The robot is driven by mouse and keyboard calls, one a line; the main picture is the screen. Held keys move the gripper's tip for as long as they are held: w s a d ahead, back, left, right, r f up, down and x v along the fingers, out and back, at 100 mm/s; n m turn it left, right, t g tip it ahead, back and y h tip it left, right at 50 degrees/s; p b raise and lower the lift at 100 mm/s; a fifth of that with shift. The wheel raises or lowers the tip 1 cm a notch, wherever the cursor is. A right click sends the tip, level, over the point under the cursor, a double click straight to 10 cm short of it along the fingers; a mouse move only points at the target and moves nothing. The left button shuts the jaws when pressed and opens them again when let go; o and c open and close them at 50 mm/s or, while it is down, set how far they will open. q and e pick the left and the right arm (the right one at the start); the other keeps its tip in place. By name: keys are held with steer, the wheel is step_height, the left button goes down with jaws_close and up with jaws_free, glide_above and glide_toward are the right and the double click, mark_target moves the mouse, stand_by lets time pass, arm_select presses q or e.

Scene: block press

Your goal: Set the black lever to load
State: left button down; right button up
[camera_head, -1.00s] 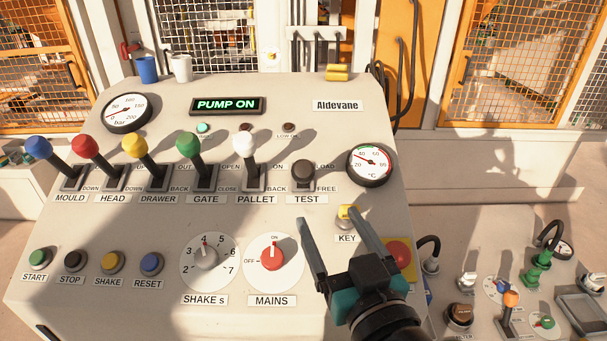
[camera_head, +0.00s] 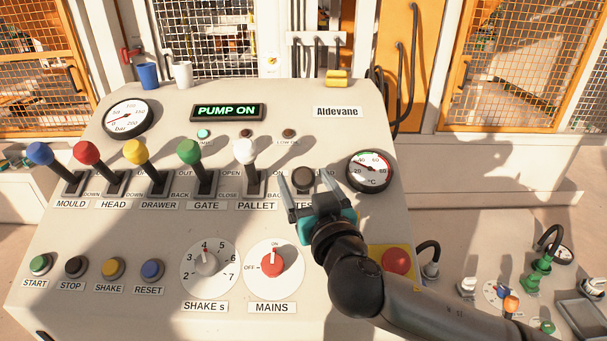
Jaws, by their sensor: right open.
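The black lever (camera_head: 303,178) is the short, dark-knobbed one above the TEST label, at the right end of the lever row on the sloping panel. My right gripper (camera_head: 305,186) is open, with a finger on each side of the black knob in the picture. Whether the fingers touch it cannot be told. My left gripper is not in view.
The white PALLET lever (camera_head: 244,151) stands close left of my right gripper. The red button (camera_head: 396,261) on a yellow plate lies beside my right arm. The MAINS dial (camera_head: 272,262) is below left.

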steer(key=shift+w+a, duration=0.2)
steer(key=shift+w, duration=0.45)
jaws_close()
stand_by(0.4)
